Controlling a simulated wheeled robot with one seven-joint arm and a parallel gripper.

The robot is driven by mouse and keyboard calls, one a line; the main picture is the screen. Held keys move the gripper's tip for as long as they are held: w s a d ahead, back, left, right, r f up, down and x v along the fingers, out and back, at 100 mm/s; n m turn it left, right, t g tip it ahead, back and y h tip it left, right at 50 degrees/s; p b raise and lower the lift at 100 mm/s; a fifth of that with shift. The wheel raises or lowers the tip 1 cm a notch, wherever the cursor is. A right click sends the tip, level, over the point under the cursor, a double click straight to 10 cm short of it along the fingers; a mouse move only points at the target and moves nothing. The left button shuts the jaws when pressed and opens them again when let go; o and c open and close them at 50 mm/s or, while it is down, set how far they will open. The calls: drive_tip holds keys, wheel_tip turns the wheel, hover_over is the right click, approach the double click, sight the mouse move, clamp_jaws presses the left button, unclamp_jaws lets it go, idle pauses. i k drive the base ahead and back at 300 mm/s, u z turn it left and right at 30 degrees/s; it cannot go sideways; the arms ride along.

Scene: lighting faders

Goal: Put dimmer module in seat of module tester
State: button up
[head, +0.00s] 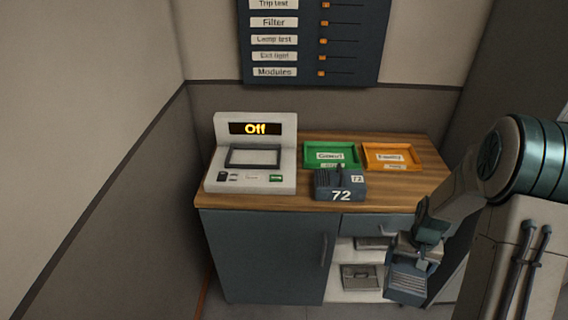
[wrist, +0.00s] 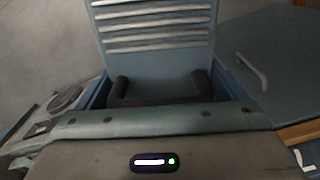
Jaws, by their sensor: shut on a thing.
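My gripper (head: 424,246) hangs at the right in front of the cabinet, below counter height. It is shut on a blue-grey dimmer module (head: 406,281) with a ribbed face. The module's pale ribs (wrist: 155,30) also show in the wrist view, just beyond the dark fingers (wrist: 160,88). The module tester (head: 222,176), pale grey, stands on the left of the counter, and its display reads "Off". Its seat (head: 253,157), a dark-rimmed recess, looks empty. Another dark module marked 72 (head: 340,189) sits on the counter right of the tester, apart from my gripper.
A green tray (head: 331,154) and an orange tray (head: 391,156) lie at the back of the wooden counter (head: 425,160). Open shelves (head: 350,296) below hold grey items. A closed cabinet door (head: 262,255) is at the left. A fader panel (head: 315,40) hangs on the wall.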

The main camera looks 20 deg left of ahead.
sight(254, 158)
drive_tip(key=z, duration=0.05)
drive_tip(key=k, duration=1.1)
drive_tip(key=u, duration=1.25)
drive_tip(key=i, duration=1.25)
drive_tip(key=z, duration=0.05)
